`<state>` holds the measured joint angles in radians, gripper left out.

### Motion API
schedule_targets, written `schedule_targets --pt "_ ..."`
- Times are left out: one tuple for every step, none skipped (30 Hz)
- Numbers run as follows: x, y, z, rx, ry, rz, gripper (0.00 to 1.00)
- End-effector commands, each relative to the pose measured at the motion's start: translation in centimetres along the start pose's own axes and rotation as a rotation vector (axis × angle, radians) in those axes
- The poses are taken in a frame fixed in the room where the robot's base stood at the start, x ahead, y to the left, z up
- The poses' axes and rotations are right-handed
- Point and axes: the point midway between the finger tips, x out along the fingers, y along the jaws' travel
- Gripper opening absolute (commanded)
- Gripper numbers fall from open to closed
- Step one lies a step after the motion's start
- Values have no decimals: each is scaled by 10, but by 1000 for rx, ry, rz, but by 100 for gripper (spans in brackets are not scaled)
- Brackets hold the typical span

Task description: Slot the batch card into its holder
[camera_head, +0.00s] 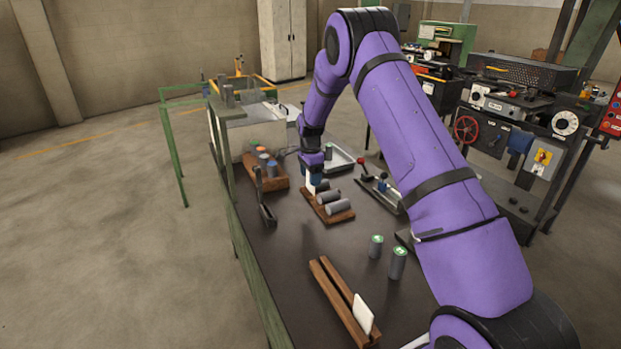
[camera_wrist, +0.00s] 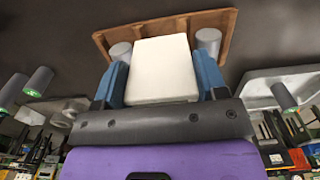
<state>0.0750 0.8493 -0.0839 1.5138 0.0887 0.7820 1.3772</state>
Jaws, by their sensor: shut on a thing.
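My gripper (camera_head: 313,176) is shut on a white card (camera_wrist: 163,88), which stands between the two blue fingers in the wrist view. In the head view the gripper is low over a wooden tray (camera_head: 323,211) holding grey cylinders, and the card shows only as a small white patch. I cannot tell whether the card touches the tray. A long wooden block with a lengthwise slot (camera_head: 336,298), which looks like the card holder, lies at the near part of the dark bench. Another white card (camera_head: 362,313) stands in it, slightly tilted, near its front end.
Two green-topped grey cylinders (camera_head: 387,255) stand right of the slotted block. A dark upright bracket (camera_head: 265,208) and a wooden rack (camera_head: 258,173) stand left of the gripper. A metal tray (camera_head: 342,158) is behind it. Bare bench (camera_head: 290,260) lies between tray and block.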

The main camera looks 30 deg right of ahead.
Motion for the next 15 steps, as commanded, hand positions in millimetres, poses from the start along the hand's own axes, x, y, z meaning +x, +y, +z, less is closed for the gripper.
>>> schedule_targets --pt "-3 0 0 0 0 -1 52" --pt "-4 0 0 0 0 -1 52" --pt "-6 0 0 0 0 0 52" --pt "-7 0 0 0 0 0 52" --pt "-8 0 0 0 0 0 52" --pt "-10 0 0 0 0 -1 52" --pt "-12 0 0 0 0 -1 52" --pt "-13 0 0 0 0 -1 52" --pt "-15 0 0 0 0 -1 52" --pt "-16 0 0 0 0 -1 52" --pt "-17 0 0 0 0 -1 52" --pt "-19 0 0 0 0 -1 52" --pt "-20 0 0 0 0 -1 52" --pt "-21 0 0 0 0 -1 52" --pt "-23 0 0 0 0 -1 52"
